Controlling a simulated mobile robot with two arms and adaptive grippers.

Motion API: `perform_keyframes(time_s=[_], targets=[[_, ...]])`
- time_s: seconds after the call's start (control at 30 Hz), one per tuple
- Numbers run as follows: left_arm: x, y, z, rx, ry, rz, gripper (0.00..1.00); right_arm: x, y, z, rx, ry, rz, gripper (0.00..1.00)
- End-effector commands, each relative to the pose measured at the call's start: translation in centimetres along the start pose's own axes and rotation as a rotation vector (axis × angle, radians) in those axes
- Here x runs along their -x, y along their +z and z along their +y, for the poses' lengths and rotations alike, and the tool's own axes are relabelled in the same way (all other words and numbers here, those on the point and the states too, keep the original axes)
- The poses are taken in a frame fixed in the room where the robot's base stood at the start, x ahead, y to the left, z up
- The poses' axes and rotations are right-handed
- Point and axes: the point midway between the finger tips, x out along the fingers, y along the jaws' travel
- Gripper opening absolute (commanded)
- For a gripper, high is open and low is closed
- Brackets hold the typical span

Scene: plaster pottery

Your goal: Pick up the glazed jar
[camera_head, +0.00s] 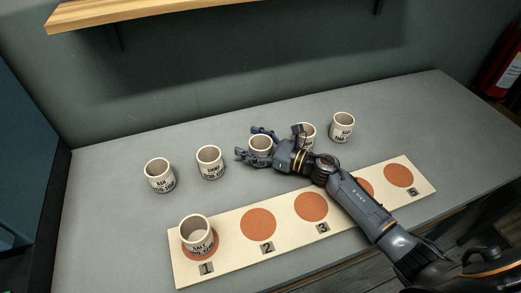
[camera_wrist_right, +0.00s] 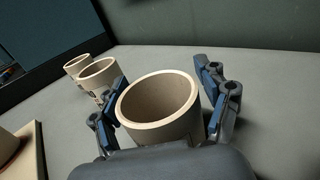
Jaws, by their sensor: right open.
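A cream jar (camera_head: 261,143) stands upright on the grey table between the fingers of my right gripper (camera_head: 251,144). In the right wrist view the jar (camera_wrist_right: 160,101) is round, open-topped and empty inside. The fingers of the right gripper (camera_wrist_right: 163,102) are spread on either side of its rim, and the gripper is open. Whether either finger touches the jar is unclear. The jar's label is hidden, so I cannot tell which glaze it names. My left gripper is out of view.
Similar labelled jars stand at left (camera_head: 159,175), centre-left (camera_head: 210,162), behind my right wrist (camera_head: 308,135) and at right (camera_head: 342,127). A pale numbered board (camera_head: 288,241) has orange discs; one jar (camera_head: 198,236) stands on spot 1. A wooden shelf (camera_head: 130,12) hangs above.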

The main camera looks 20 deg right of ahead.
Motion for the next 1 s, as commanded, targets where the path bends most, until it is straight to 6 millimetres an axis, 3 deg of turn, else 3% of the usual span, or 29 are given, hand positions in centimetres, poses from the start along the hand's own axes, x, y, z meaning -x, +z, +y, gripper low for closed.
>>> perform_keyframes(time_s=[0.33,0.6,1.0], targets=[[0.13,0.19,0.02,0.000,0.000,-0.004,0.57,-0.78,-0.05,0.00,0.001,0.000,0.001,0.73],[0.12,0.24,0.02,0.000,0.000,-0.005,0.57,-0.76,-0.05,-0.01,0.001,0.000,0.001,0.19],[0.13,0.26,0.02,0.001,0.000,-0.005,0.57,-0.75,-0.05,-0.01,0.001,0.000,0.001,0.08]])
